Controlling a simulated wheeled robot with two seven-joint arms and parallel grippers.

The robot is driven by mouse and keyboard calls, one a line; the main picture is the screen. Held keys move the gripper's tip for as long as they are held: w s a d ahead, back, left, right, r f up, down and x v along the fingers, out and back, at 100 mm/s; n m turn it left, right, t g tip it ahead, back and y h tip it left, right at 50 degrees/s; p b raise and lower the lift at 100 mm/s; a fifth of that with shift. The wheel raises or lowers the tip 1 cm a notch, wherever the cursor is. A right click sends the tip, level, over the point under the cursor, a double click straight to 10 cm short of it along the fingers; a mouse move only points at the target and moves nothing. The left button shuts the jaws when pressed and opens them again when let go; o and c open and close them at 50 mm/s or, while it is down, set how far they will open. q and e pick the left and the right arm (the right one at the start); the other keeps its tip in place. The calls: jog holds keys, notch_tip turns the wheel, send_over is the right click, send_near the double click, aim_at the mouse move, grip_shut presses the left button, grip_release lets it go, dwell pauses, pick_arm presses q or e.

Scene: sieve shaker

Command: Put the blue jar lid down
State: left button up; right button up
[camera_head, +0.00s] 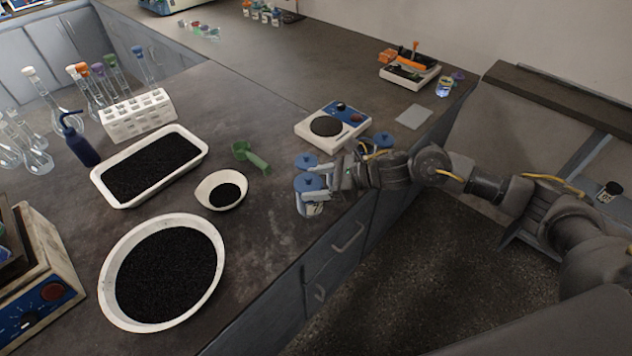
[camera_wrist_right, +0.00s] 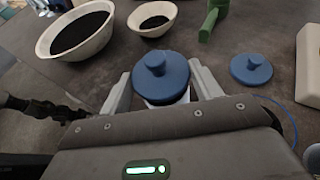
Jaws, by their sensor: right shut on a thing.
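My right gripper (camera_head: 311,196) is at the bench's front edge, its fingers on either side of a blue knobbed lid (camera_head: 308,181). In the right wrist view this lid (camera_wrist_right: 161,77) sits between the two fingers of the gripper (camera_wrist_right: 162,90). A pale jar with a label (camera_head: 312,209) shows just below the lid; I cannot tell whether they touch. A second blue knobbed lid (camera_head: 306,160) lies flat on the bench just behind, and it also shows right of the gripper in the wrist view (camera_wrist_right: 251,69). My left gripper is not in view.
A green scoop (camera_head: 256,163), a small bowl (camera_head: 205,201), a large round pan (camera_head: 111,301) and a rectangular tray (camera_head: 197,139), the last three holding black grains, lie to the left. Bare bench lies between bowl and gripper.

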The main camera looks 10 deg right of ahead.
jog(key=shift+f, duration=0.25)
jog(key=o, duration=1)
jog(key=shift+c, duration=0.2)
jog(key=shift+r+p, duration=0.35)
jog(key=shift+r, duration=0.15)
jog(key=shift+d, duration=0.3)
jog(key=b+v, duration=0.3)
jog(key=v, duration=0.8)
jog(key=shift+s+d, duration=0.15)
jog(key=shift+s, duration=0.1)
jog(key=shift+r, duration=0.1)
